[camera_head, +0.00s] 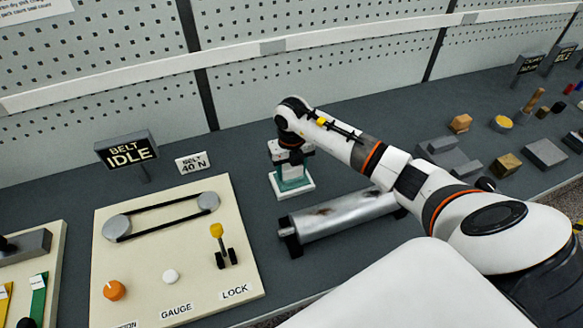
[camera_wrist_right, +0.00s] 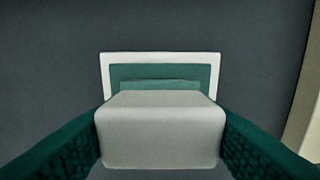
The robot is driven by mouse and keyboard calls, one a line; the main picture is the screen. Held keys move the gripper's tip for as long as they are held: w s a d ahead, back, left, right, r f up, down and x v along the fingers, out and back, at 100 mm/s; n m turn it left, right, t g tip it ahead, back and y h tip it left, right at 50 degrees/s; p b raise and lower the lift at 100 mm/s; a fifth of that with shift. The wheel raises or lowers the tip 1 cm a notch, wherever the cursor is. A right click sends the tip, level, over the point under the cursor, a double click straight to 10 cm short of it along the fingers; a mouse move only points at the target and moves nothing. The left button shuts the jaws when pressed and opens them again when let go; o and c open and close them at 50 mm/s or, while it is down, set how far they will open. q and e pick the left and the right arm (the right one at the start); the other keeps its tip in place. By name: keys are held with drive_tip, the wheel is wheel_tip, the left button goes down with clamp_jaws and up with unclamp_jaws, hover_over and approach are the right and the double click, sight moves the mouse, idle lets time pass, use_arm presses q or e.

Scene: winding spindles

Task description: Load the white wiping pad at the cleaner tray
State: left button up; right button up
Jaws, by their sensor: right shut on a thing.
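My right gripper (camera_head: 291,166) points down over the cleaner tray (camera_head: 298,191) in the head view. In the right wrist view its dark green fingers are shut on the wiping pad (camera_wrist_right: 160,132), a pale grey-white block with rounded edges. The tray also shows in the wrist view (camera_wrist_right: 214,60), with a white rim and a green inside, just beyond the pad. The pad hides the near part of the tray. I cannot tell whether the pad touches it. My left gripper is not in view.
A stained metal roller (camera_head: 345,216) lies close to the tray, under my right arm. A cream belt panel (camera_head: 185,265) with a yellow-knobbed lever (camera_head: 218,235) stands to the left. Grey blocks (camera_head: 447,153) and small parts lie right. A pegboard wall (camera_head: 330,70) is behind.

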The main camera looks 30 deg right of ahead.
drive_tip(key=shift+r+p, duration=2.05)
drive_tip(key=shift+r, duration=1.2)
wheel_tip(320, 180, up, 8)
drive_tip(key=p, duration=0.2)
drive_tip(key=s+a+f+m+b, duration=0.1)
drive_tip(key=s+a+m+b, duration=0.3)
drive_tip(key=m, duration=1.2)
drive_tip(key=s+a+f+m+b, duration=0.1)
drive_tip(key=s+a+m+b, duration=0.3)
drive_tip(key=s+a+m, duration=0.5)
drive_tip(key=s+m, duration=0.1)
drive_tip(key=m, duration=0.7)
drive_tip(key=shift+s+a+f+b, duration=0.2)
drive_tip(key=shift+s+b, duration=0.15)
drive_tip(key=shift+s, duration=0.05)
